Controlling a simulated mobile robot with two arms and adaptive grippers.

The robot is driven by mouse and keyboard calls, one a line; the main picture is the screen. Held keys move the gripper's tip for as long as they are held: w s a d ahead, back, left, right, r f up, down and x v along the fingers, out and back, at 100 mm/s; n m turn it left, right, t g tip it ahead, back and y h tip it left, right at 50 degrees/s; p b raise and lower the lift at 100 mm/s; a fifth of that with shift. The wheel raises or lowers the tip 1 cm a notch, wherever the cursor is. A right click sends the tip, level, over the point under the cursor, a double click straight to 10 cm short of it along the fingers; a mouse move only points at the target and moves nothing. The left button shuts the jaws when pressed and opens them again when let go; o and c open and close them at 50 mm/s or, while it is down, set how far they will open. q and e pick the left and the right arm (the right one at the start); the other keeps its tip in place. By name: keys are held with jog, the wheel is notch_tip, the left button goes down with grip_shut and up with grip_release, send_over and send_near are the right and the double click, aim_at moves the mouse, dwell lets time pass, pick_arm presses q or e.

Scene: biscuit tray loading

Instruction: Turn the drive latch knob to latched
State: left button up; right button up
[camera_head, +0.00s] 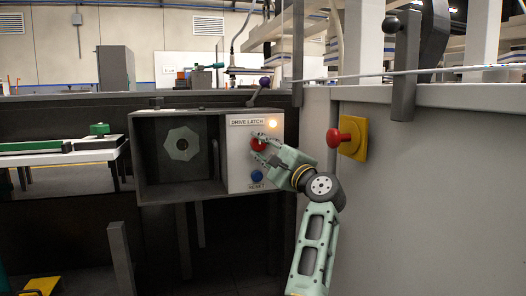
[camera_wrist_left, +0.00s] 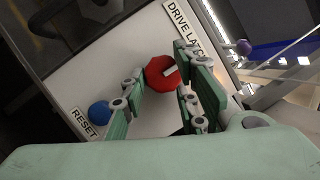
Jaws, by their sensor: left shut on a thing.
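The drive latch knob (camera_head: 258,144) is red and sits on a light panel under the "DRIVE LATCH" label (camera_head: 247,122). In the left wrist view the red knob (camera_wrist_left: 161,73) is faceted, with a pale mark on its face near one edge. My left gripper (camera_head: 262,144) is at the knob, its fingers (camera_wrist_left: 155,82) on either side of it and shut on it. The fingers hide part of the knob's edge. My right gripper is not in view.
A blue reset button (camera_head: 256,176) sits below the knob, and a lit lamp (camera_head: 273,123) is above right. An open box with an octagonal part (camera_head: 182,144) is to the left. A red emergency button (camera_head: 339,138) on a yellow plate stands to the right.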

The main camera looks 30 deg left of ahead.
pick_arm(q)
jog(key=shift+s+a+f, duration=0.1)
jog(key=shift+a+f, duration=0.1)
jog(key=shift+f, duration=0.2)
jog(key=o, duration=1)
jog(key=shift+a, duration=0.1)
jog(key=shift+r, duration=0.2)
jog(key=v, duration=0.7)
jog(key=shift+s+d+f, duration=0.1)
jog(key=shift+s+d, duration=0.05)
jog(key=shift+d, duration=0.15)
